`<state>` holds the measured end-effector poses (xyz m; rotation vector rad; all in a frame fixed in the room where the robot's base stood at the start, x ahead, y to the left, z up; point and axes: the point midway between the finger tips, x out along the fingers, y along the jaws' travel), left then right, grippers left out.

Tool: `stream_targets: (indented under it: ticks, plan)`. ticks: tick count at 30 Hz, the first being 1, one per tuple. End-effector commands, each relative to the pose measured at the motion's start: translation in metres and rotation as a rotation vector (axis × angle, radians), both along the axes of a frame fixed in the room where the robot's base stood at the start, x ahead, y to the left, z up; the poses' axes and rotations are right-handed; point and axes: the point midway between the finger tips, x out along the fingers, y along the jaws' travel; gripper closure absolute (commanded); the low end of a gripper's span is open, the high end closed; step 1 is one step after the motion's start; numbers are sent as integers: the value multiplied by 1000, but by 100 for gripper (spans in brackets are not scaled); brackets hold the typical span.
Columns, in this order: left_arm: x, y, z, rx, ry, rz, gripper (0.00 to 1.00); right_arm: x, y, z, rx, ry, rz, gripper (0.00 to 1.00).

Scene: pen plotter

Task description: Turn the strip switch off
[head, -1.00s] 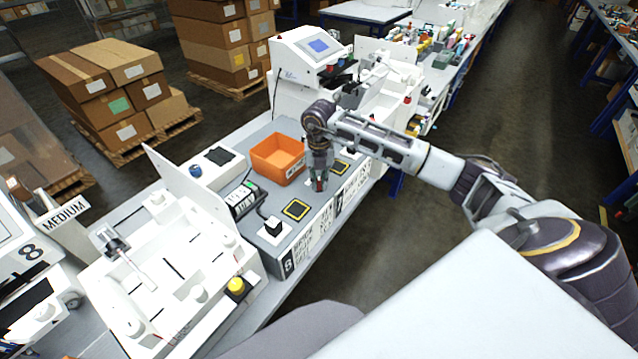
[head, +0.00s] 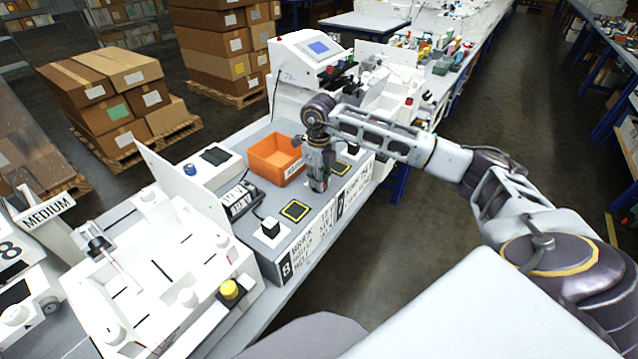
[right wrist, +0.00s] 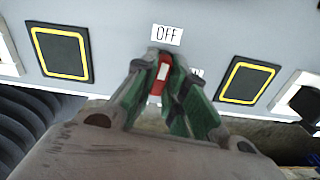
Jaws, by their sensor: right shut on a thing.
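The strip switch (right wrist: 160,76) is a small red part with a white mark, seen at the top middle of the right wrist view. An OFF label (right wrist: 167,35) lies just above it, and a second label beside it is mostly hidden. My right gripper (right wrist: 163,84) has green-padded fingers, shut on the switch from both sides. In the head view my right gripper (head: 319,184) points down at the grey bench top, and the switch is hidden there. Which way the switch is set I cannot tell. My left gripper is not in view.
Black pads with yellow outlines lie either side of the switch, left (right wrist: 61,52) and right (right wrist: 247,81). An orange bin (head: 276,158) stands just left of the gripper. A white-topped block (head: 270,227) and a black power unit (head: 240,199) are nearer. The aisle is clear.

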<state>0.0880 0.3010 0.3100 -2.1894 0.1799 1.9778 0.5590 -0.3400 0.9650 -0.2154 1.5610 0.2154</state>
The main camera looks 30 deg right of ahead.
Motion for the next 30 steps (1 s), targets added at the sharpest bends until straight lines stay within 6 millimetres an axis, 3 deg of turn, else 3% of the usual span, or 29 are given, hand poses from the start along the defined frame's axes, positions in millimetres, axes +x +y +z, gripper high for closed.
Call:
stream_targets:
  ticks: [9, 23, 24, 29, 30]
  plan:
    - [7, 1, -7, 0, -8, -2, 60, 1, -1, 1, 0, -4, 116, 100]
    - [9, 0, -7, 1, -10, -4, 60, 1, 0, 2, -1, -4, 135, 100]
    - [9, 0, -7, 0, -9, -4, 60, 1, 0, 2, -1, -4, 134, 85]
    - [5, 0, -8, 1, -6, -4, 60, 1, 0, 1, 0, -3, 134, 65]
    - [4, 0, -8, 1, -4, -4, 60, 1, 0, 1, 0, -2, 134, 65]
